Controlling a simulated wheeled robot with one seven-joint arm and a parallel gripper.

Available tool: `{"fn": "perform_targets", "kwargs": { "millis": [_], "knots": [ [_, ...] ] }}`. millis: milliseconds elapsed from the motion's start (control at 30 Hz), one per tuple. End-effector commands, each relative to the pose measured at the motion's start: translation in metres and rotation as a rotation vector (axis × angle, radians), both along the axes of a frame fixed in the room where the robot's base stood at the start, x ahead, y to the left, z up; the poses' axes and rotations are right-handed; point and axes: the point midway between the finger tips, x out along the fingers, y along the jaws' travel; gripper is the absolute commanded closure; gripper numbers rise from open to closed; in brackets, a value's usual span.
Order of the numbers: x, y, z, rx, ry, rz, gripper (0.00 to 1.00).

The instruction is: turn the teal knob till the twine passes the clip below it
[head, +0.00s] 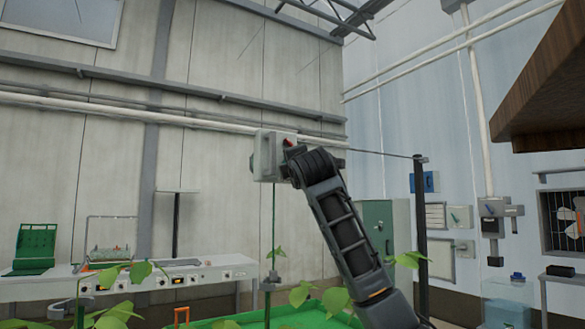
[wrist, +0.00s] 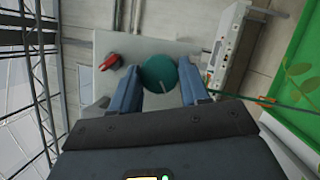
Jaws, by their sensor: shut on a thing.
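In the head view my gripper (head: 283,160) is up at the box (head: 264,150), and the knob is mostly hidden. The green twine (head: 273,215) hangs straight down from the box. It also runs to the right in the wrist view (wrist: 290,108), past a small orange piece (wrist: 262,100). I cannot tell whether that piece is the clip.
A red lever (wrist: 110,62) sits on the box beside the knob. A white bench (head: 150,285) with a green rack (head: 35,245) stands at the left. A green tray (head: 235,322) with leafy plants lies below. A dark post (head: 421,240) stands right of my arm.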

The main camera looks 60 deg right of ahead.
Motion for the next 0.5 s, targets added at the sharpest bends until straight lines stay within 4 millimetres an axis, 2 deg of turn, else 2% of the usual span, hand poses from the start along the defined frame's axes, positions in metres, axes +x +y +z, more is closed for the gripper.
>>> {"fn": "perform_targets", "kwargs": {
  "millis": [500],
  "knots": [
    [-0.0002, -0.0007, -0.0011, -0.031, 0.022, 0.000, 0.85]
  ]
}}
